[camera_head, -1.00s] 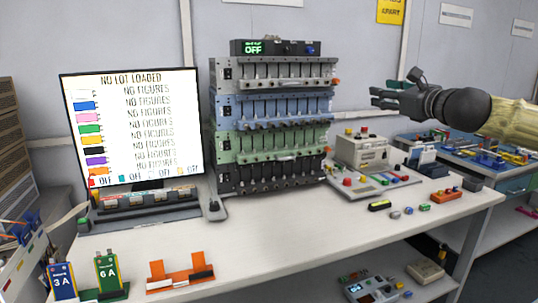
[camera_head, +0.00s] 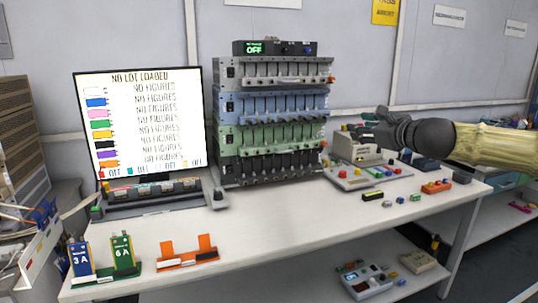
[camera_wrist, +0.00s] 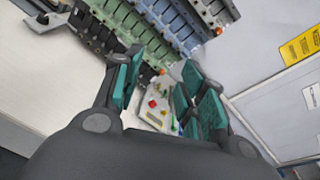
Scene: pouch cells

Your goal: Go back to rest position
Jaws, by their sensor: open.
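My gripper (camera_head: 366,134) is at the right of the head view, in the air in front of the grey bench instrument (camera_head: 352,147). In the wrist view my gripper (camera_wrist: 152,92) has its teal-padded fingers apart, with nothing between them. The stacked cell rack (camera_head: 271,120) stands left of it, with grey, blue, green and black tiers. The rack also shows at the top of the wrist view (camera_wrist: 165,22).
A screen (camera_head: 140,122) reading "NO LOT LOADED" stands at the left. An orange holder (camera_head: 188,257) is at the front of the white bench (camera_head: 290,222). Small coloured parts and an orange block (camera_head: 436,187) lie at the right. The bench's front middle is clear.

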